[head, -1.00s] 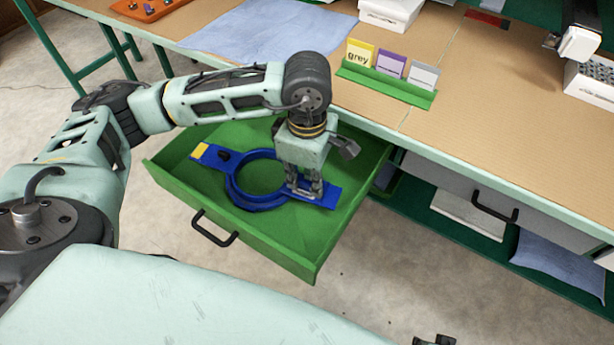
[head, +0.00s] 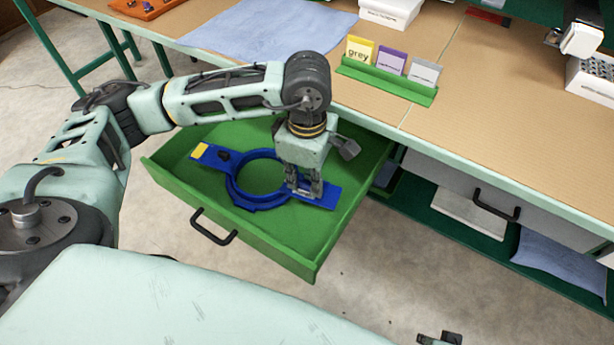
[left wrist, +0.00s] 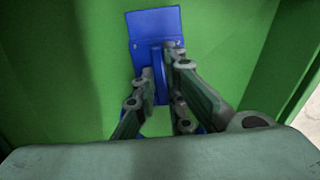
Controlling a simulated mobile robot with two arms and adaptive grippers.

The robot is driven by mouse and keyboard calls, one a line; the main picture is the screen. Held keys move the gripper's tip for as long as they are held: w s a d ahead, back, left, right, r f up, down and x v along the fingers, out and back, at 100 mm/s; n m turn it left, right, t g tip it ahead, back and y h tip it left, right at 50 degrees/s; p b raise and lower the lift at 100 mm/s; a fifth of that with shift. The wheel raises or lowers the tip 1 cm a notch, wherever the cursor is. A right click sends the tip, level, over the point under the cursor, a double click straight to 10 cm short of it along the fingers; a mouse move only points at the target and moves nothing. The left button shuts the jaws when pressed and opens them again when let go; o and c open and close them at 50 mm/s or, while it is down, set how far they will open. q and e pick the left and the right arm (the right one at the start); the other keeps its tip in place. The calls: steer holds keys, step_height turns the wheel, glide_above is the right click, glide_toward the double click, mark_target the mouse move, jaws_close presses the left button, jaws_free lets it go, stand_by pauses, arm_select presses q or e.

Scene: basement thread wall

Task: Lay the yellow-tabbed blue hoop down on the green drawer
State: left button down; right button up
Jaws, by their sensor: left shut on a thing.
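The blue hoop (head: 235,186) is a flat ring with a tab on each side. Its left tab carries a yellow patch (head: 200,151) and a dark knob. The hoop is level inside the open green drawer (head: 268,242), low over its floor; I cannot tell whether it touches all round. My left gripper (head: 304,192) points down and is shut on the hoop's plain right tab. In the left wrist view the fingers (left wrist: 160,78) close on a raised rib of the blue tab (left wrist: 155,25); the ring is mostly hidden behind my gripper.
The bench top (head: 480,130) is above and behind the drawer, with a green card holder (head: 385,82) and a blue cloth (head: 270,30) on it. A closed grey drawer (head: 465,190) is to the right. A dark piece, probably my right gripper (head: 438,338), shows at the bottom edge.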

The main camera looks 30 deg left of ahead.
steer(key=shift+r, duration=0.1)
arm_select(q)
steer(key=shift+f, duration=0.15)
arm_select(e)
steer(key=shift+s+r, duration=0.1)
steer(key=shift+r, duration=0.45)
steer(key=shift+r, duration=0.1)
arm_select(q)
steer(key=c, duration=2)
jaws_free()
steer(key=shift+o, duration=1.3)
arm_select(e)
steer(key=shift+w+r, duration=0.2)
